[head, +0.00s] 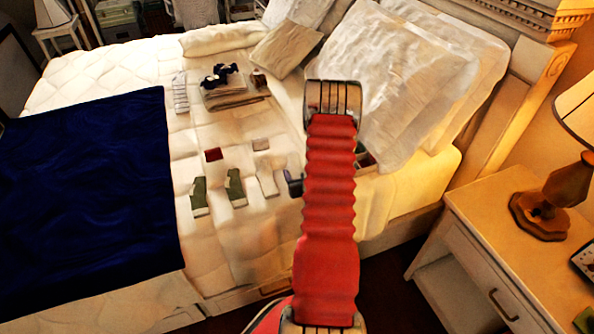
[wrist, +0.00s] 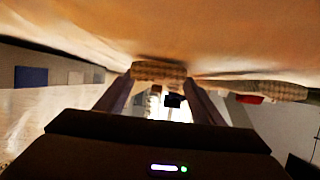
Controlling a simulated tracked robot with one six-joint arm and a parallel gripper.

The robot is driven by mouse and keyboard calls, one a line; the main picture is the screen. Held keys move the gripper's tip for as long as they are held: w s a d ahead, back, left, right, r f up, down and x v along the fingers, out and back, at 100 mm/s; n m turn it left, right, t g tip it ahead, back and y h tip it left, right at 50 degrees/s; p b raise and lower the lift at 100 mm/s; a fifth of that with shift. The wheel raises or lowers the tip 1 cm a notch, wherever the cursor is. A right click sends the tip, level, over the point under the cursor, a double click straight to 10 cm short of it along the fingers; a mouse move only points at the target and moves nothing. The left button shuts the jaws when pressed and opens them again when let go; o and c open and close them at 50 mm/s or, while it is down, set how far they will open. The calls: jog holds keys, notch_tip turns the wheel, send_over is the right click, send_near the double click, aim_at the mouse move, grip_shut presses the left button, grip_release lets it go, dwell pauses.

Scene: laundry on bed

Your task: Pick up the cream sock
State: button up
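A cream sock (head: 267,178) lies flat on the bed, at the right end of a row with two green-and-white socks. My gripper (head: 293,183) is low over the bed just right of it, mostly hidden behind my red arm. In the wrist view, my gripper (wrist: 159,82) has its two fingers apart. A pale ribbed knit end, apparently the cream sock (wrist: 158,72), lies between the fingertips against the bed surface. I cannot tell whether the fingers touch it.
Two green-and-white socks (head: 235,187) lie to the left. A dark red cloth (head: 213,154) and a small grey cloth (head: 261,144) lie behind. A navy blanket (head: 85,200) covers the bed's left; pillows (head: 405,80) and a nightstand (head: 500,235) are right.

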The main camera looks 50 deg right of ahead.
aim_at(298, 173)
jog(key=c, duration=0.7)
notch_tip(298, 173, up, 10)
dwell(0.7)
dwell(0.4)
